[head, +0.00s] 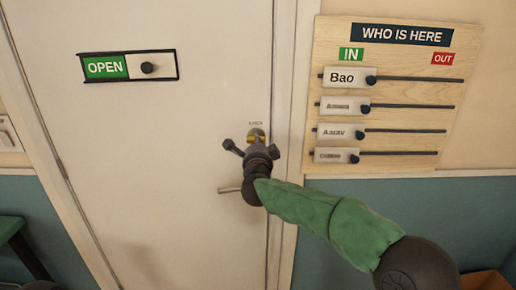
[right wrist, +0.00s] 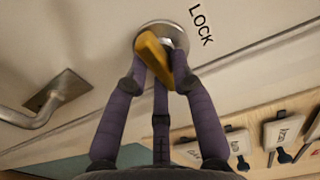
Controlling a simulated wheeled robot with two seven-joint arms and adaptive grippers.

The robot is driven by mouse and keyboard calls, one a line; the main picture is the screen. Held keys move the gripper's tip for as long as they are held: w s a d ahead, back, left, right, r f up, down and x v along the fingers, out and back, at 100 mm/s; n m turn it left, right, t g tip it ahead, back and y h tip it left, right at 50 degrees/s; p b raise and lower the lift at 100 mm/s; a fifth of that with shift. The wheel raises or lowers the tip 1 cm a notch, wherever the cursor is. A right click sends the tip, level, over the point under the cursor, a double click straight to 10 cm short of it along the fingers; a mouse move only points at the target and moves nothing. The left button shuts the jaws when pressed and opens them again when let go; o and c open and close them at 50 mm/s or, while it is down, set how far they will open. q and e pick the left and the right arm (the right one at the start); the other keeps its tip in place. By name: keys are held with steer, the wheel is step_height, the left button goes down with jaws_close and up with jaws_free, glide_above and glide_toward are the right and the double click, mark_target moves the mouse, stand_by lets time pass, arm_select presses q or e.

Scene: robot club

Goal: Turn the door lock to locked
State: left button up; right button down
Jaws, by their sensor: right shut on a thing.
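The door lock is a yellow turn knob (right wrist: 151,56) on a round silver plate (right wrist: 178,36), with the word LOCK printed beside it. In the head view the knob (head: 257,138) shows just above my gripper on the right edge of the white door (head: 170,150). My right gripper (head: 258,150) reaches it from below right. In the right wrist view its purple-grey fingers (right wrist: 160,75) are closed around the knob, which lies on a slant between them. In the head view the gripper hides much of the lock, so its exact angle is unclear there.
A door lever (right wrist: 38,117) sits below the lock; its end (head: 228,190) shows left of my wrist. An OPEN slider sign (head: 128,66) is higher on the door. A WHO IS HERE board (head: 420,105) with black sliders hangs on the wall to the right.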

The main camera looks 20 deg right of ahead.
steer(key=shift+m, duration=0.3)
steer(key=c, duration=1)
jaws_free()
steer(key=shift+c, duration=0.2)
steer(key=shift+s, duration=0.1)
steer(key=v, duration=1.2)
steer(key=shift+f, duration=0.1)
